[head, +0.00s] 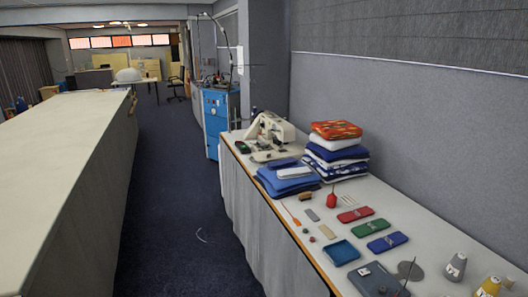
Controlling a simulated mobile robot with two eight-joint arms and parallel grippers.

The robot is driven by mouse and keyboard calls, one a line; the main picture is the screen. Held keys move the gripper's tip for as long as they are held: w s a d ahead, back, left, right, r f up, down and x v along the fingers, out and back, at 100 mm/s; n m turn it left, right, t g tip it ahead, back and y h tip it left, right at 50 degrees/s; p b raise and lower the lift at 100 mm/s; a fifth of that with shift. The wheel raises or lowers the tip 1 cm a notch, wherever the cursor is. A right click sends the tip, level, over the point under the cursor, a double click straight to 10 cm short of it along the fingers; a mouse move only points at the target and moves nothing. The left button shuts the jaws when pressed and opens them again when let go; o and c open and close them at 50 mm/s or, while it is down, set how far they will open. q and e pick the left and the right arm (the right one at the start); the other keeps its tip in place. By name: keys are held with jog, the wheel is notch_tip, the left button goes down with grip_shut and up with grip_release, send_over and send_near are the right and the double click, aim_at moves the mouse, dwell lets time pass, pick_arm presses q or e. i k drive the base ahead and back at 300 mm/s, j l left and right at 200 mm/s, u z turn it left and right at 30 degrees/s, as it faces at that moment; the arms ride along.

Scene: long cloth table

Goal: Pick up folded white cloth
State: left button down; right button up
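A small flat white piece (294,172) lies on top of a low pile of folded blue cloths (290,186) on the long table at the right; it may be a folded white cloth. Behind it stands a taller stack of folded cloths (338,158) in blue and white layers, with a red and orange patterned one (336,130) on top. White layers (335,143) show between the blue ones in this stack. Neither of my grippers is in the head view.
A white sewing machine (270,130) stands behind the piles. Red, green and blue flat cases, a blue tray (341,252), a grey mat (378,281) and thread cones (455,267) lie nearer. The wall borders the table's right side; the blue floor (180,210) at left is open.

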aim_at(302, 170)
jog(key=i+j, duration=0.5)
jog(key=i, duration=0.25)
jog(key=i+j+z, duration=0.15)
jog(key=i+j, duration=0.35)
jog(key=i, duration=0.25)
jog(key=i+j, duration=0.55)
jog(key=i, duration=0.2)
jog(key=i+l, duration=0.1)
jog(key=i, duration=0.35)
jog(key=i+l+z, duration=0.1)
jog(key=i, duration=0.3)
